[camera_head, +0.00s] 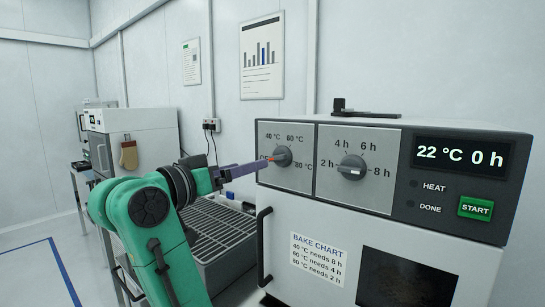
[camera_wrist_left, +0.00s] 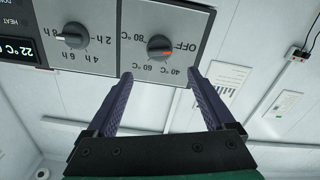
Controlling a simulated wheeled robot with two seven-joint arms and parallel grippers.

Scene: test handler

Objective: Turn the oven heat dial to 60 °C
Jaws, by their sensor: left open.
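The heat dial (camera_head: 283,156) is a dark round knob on the left grey panel of the oven (camera_head: 400,250), with 40, 60 and 80 °C around it. In the left wrist view the dial (camera_wrist_left: 160,46) appears upside down. Its orange pointer is toward the OFF side, not at 60 °C. My left gripper (camera_head: 264,164) is in front of the dial, its purple fingers pointing at it. In the left wrist view the gripper (camera_wrist_left: 160,78) is open and empty, with the dial beyond and between the fingertips. Contact cannot be told. My right gripper is not in view.
The time dial (camera_head: 352,167) is on the panel to the right. The display (camera_head: 459,155) reads 22 °C 0 h, above the green START button (camera_head: 475,208). A black door handle (camera_head: 264,245) stands out below. A ribbed grey tray (camera_head: 215,235) lies left of the oven.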

